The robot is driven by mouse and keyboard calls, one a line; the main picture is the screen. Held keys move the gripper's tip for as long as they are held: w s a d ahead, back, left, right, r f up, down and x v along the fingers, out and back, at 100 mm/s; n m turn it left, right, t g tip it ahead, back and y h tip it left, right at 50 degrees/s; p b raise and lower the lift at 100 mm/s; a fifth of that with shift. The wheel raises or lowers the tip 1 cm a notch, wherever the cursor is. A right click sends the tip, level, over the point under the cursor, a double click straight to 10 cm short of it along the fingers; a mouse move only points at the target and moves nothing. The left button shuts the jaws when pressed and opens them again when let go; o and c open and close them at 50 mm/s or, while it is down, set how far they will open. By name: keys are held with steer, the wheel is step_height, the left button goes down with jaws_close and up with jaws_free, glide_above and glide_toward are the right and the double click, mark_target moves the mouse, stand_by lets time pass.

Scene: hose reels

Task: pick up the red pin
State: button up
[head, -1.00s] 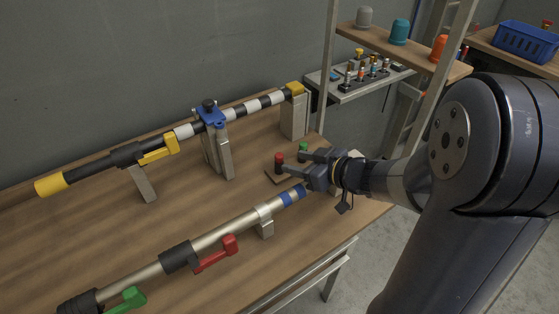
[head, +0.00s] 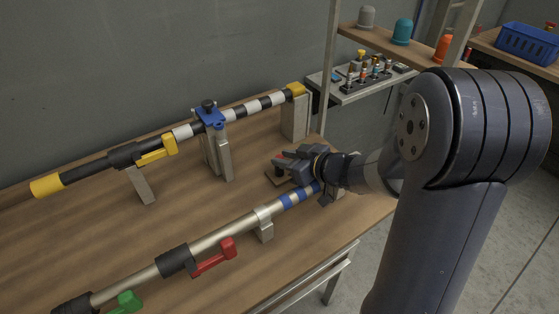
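A silver tube with blue bands (head: 210,240) lies on supports just in front of the gripper. A black-and-white striped tube (head: 262,103) is held by a blue clamp (head: 210,116) behind. A shelf with small parts (head: 362,82) stands at the right.

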jaws_close()
steer(key=shift+r, duration=0.1)
